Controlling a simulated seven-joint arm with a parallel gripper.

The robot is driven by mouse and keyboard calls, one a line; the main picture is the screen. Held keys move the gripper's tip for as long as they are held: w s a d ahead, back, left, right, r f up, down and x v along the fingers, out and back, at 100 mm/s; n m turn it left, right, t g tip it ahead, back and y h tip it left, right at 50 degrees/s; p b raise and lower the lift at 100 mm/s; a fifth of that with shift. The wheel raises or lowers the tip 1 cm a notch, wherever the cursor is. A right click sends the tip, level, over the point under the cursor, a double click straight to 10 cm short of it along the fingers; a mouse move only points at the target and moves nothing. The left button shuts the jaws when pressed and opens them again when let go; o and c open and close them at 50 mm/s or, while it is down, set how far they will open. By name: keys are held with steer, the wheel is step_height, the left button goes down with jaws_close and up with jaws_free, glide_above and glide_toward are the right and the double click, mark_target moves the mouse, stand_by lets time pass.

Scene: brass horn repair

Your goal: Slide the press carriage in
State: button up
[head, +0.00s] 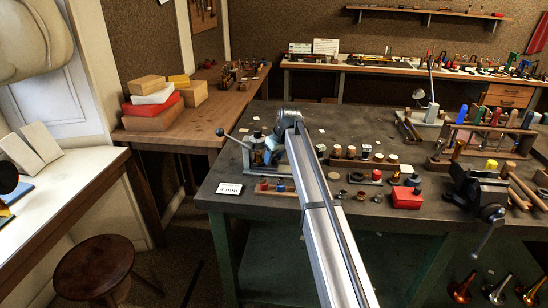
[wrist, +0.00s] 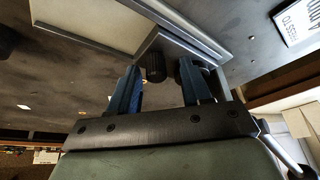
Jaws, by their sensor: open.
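In the head view the press (head: 243,163), with its ball-ended lever (head: 220,131), stands at the near left corner of the dark bench. My arm reaches over and partly hides it. In the wrist view my gripper (wrist: 160,75) is open, with its blue-sided fingers apart. A ribbed black knob (wrist: 156,68) shows between the fingers, in front of a grey metal block (wrist: 178,46) that looks like part of the press carriage. I see no finger closed on the knob; whether either touches it I cannot tell. How far the carriage sits in is hidden.
A white label card (head: 229,189) lies in front of the press, and it also shows in the wrist view (wrist: 291,22). Small parts in a wooden strip (head: 276,187) are close by. A red box (head: 407,197) and a vise (head: 480,185) are further right.

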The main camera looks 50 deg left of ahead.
steer(key=v, duration=1.3)
steer(key=shift+d+r, duration=0.15)
steer(key=shift+r, duration=0.15)
